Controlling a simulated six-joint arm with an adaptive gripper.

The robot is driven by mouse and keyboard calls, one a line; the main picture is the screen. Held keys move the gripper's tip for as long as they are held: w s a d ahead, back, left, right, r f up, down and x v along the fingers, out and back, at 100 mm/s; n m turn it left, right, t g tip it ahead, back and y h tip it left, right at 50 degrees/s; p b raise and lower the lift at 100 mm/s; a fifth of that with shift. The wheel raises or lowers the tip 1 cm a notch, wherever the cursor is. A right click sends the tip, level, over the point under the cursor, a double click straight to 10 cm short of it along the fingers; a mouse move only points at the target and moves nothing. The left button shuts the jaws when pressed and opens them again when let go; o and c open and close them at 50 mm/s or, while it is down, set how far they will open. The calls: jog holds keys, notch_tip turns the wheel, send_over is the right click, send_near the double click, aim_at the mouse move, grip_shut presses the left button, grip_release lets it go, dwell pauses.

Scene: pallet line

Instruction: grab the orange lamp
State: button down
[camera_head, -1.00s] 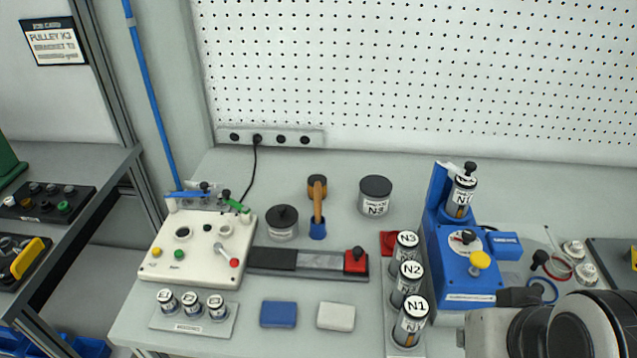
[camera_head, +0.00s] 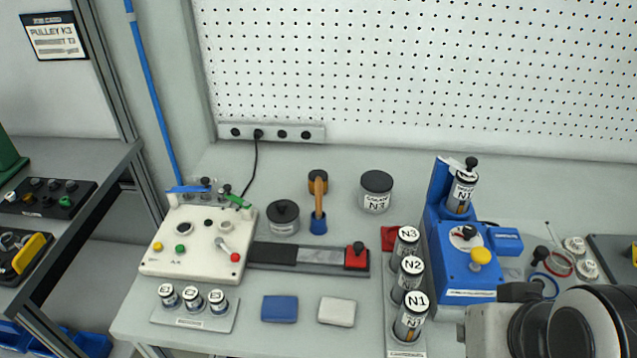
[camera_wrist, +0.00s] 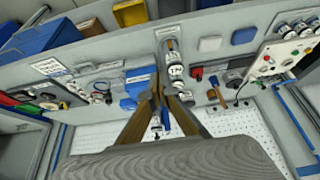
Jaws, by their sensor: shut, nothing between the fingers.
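The one orange item I see, which looks like the lamp, stands on the bench behind the middle in the head view. It has an orange body (camera_head: 318,197), a dark round top and a blue foot. In the wrist view an orange piece (camera_wrist: 218,94) shows right of the fingers. My gripper (camera_wrist: 156,82) is shut and empty in the wrist view, with its two fingers meeting at the tips. It is apart from the orange item. In the head view only part of my arm shows at the lower right, and the fingers are out of sight.
A black-lidded tin (camera_head: 376,192) and a dark pot (camera_head: 283,218) flank the orange item. Labelled canisters (camera_head: 409,277) and a blue press (camera_head: 463,270) stand to the right. A cream control box (camera_head: 192,245) is left. The pegboard wall (camera_head: 420,75) is behind.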

jog(key=c, duration=1.2)
grip_release()
jog(key=shift+c, duration=0.2)
jog(key=shift+w, duration=0.1)
jog(key=w+a+n+t, duration=0.1)
jog(key=w+a+t, duration=0.1)
jog(key=w, duration=1.5)
jog(key=w+a+n+t, duration=0.1)
jog(key=w+a+t, duration=0.1)
jog(key=w, duration=1.4)
jog(key=w+a+f+n+y, duration=0.1)
jog(key=w+a+f+y, duration=0.1)
jog(key=w+a+f, duration=0.3)
jog(key=w+a+f+n+y, duration=0.2)
jog(key=w+a+f, duration=0.3)
jog(key=a, duration=0.1)
jog(key=w+a+f+n+t+y, duration=0.1)
jog(key=w+a+f+y, duration=0.1)
jog(key=w+a+f, duration=0.3)
jog(key=shift+w+a+f+n+y, duration=0.15)
jog(key=shift+a+n+y, duration=0.15)
jog(key=shift+y, duration=0.1)
jog(key=shift+a+f, duration=0.35)
jog(key=shift+w, duration=0.1)
